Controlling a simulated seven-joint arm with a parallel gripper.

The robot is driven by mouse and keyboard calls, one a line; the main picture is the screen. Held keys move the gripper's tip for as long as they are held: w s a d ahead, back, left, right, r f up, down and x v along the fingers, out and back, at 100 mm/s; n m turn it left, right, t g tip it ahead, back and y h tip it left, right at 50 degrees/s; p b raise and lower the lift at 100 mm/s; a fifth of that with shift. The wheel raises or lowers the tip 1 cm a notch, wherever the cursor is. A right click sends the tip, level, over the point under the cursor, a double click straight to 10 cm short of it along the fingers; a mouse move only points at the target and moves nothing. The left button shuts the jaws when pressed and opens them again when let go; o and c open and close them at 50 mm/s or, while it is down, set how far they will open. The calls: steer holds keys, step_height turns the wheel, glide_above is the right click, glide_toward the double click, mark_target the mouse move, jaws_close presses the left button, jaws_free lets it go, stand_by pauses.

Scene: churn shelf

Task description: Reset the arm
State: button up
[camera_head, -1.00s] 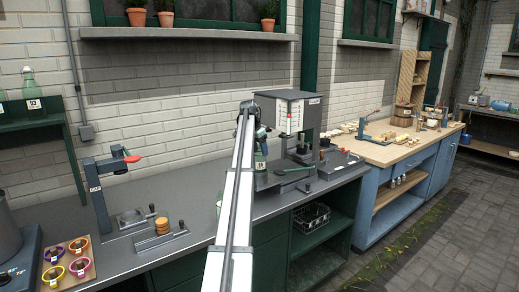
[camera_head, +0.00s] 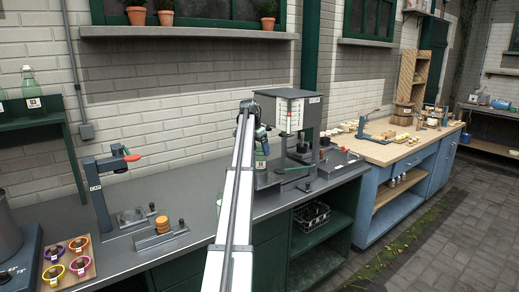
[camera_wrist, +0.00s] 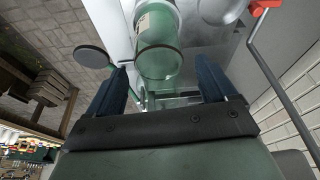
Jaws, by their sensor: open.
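My gripper (camera_wrist: 166,88) shows in the wrist view with its two dark blue fingers spread apart. A green glass bottle (camera_wrist: 158,52) with a label is just beyond the fingertips, roughly centred between them. No contact between fingers and bottle is visible. In the head view the bottle (camera_head: 261,160) is partly hidden behind my arm, in front of the grey machine (camera_head: 310,108) on the dark counter. My arm reaches over the counter, and it hides most of the gripper there.
A lever with a red handle (camera_wrist: 262,6) rises at the right of the wrist view. A wooden bench (camera_head: 400,148) stands to the right.

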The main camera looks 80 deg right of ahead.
steer(key=shift+c, duration=0.6)
steer(key=shift+r, duration=0.15)
steer(key=shift+r, duration=3.4)
